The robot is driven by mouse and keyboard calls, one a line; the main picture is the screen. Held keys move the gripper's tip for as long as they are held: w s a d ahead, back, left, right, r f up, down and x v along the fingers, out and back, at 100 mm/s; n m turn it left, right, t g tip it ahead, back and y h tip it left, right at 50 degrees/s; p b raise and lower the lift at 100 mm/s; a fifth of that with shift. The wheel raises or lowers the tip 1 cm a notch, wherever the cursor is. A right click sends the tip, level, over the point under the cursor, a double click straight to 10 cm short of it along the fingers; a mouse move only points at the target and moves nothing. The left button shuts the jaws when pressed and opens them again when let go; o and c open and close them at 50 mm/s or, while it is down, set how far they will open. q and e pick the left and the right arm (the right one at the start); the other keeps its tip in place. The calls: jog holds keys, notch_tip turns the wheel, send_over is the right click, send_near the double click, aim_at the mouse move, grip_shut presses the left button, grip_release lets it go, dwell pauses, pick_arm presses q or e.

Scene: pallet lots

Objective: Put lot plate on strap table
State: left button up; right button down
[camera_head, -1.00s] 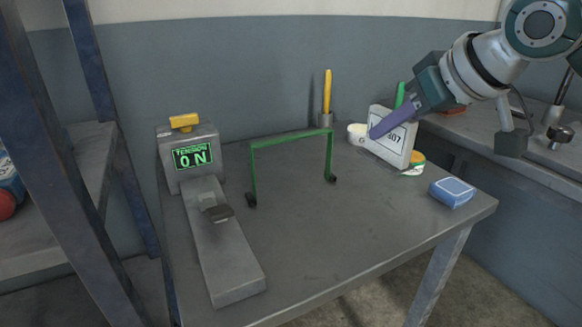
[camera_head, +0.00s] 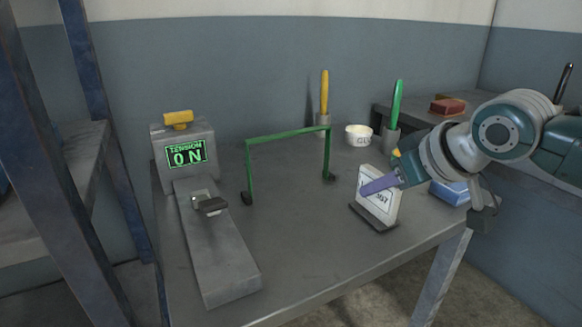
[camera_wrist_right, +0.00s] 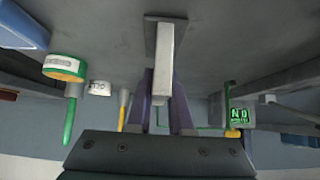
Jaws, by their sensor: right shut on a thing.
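The lot plate (camera_head: 386,212) is a white upright plate with a printed number, partly hidden, on a dark flat base. It is over the right front part of the grey strap table (camera_head: 310,245). I cannot tell whether its base touches the tabletop. My right gripper (camera_head: 378,184) is shut on the plate, its purple fingers reaching across the printed face from the right. In the right wrist view the plate (camera_wrist_right: 165,58) shows edge-on between the purple fingers (camera_wrist_right: 160,105). My left gripper is not in view.
A grey tension device (camera_head: 185,150) with a lit screen and long bed stands at left. A green frame (camera_head: 287,134) stands mid-table. Yellow (camera_head: 324,92) and green (camera_head: 397,98) markers, a white roll (camera_head: 358,134) and a blue box (camera_head: 448,192) are nearby. The front middle is clear.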

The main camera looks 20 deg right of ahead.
jog(key=c, duration=0.8)
grip_release()
jog(key=shift+f, duration=0.1)
jog(key=shift+s+r, duration=0.1)
jog(key=shift+r, duration=0.2)
jog(key=a+p+v, duration=0.1)
jog(key=p+v, duration=0.3)
jog(key=v, duration=0.7)
jog(key=s+a+f+g, duration=0.1)
jog(key=s+a+f, duration=0.1)
jog(key=s, duration=0.4)
jog(key=s+a+f+g, duration=0.2)
jog(key=s+a+f, duration=0.1)
jog(key=s+a, duration=0.2)
jog(key=s+a+f+n+g, duration=0.1)
jog(key=s+a, duration=0.3)
jog(key=s, duration=0.4)
jog(key=shift+s+a+f+g, duration=0.1)
jog(key=shift+s+f+g, duration=0.05)
jog(key=shift+f+g, duration=0.55)
